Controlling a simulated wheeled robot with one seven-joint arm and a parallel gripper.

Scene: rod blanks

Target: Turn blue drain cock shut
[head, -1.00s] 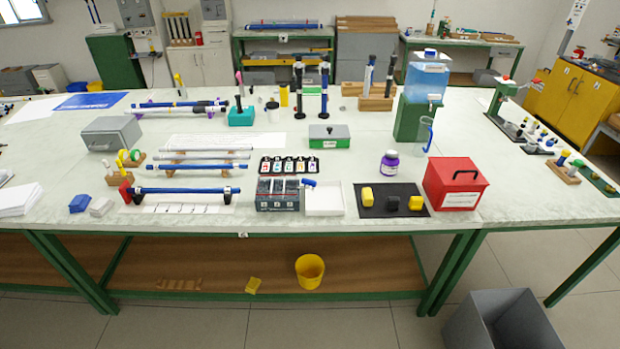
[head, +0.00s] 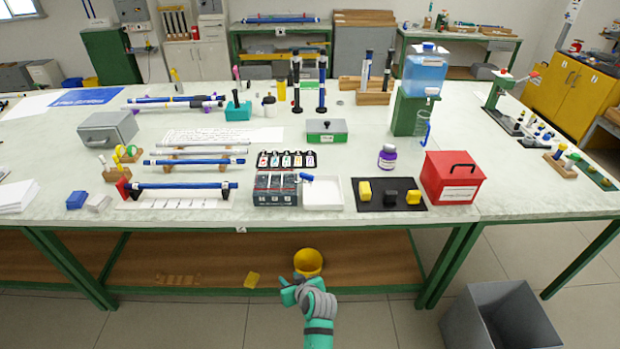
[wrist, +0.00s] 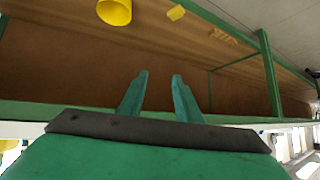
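A blue water tank (head: 426,72) with a blue cap stands on a green stand (head: 408,113) at the back right of the bench. My gripper (head: 288,288) is low in front of the bench, far from the tank. In the wrist view my gripper (wrist: 160,76) has its two teal fingers apart with nothing between them. The tank is not in the wrist view.
A red box (head: 452,180), a purple-lidded bottle (head: 387,158) and a black mat (head: 390,204) with yellow and black blocks lie on the bench before the tank. A yellow bucket (head: 308,262) is on the lower shelf. A grey bin (head: 500,318) stands on the floor at right.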

